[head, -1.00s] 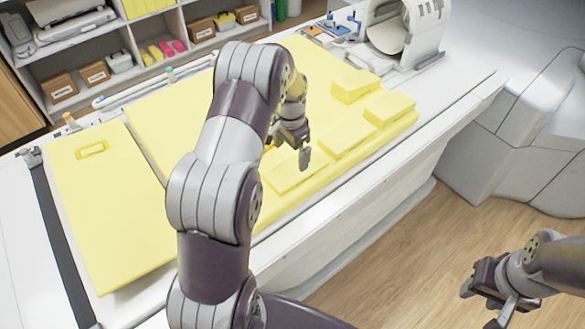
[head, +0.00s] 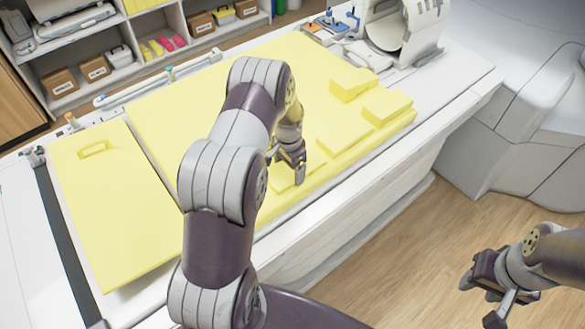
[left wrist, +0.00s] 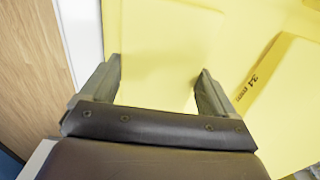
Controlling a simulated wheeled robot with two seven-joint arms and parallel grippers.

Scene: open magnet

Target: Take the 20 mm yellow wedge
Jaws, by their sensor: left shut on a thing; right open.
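Several pale yellow wedges lie in a row on the yellow mat (head: 215,97). My left gripper (head: 289,166) is low over the wedge nearest to it (head: 283,184), at the near edge of the mat, and partly hides it in the head view. In the left wrist view the fingers (left wrist: 157,88) are shut on that yellow wedge (left wrist: 155,60), one finger on each side. No size mark is readable on it. The wedge beside it (left wrist: 275,75) is marked 34 mm and also shows in the head view (head: 345,139). My right gripper (head: 490,290) is open and empty over the floor.
Two more yellow wedges lie farther right, a low one (head: 387,105) and a taller one (head: 352,84). A separate yellow pad (head: 115,205) lies at left. A white coil (head: 400,35) stands at the far end. Shelves line the back.

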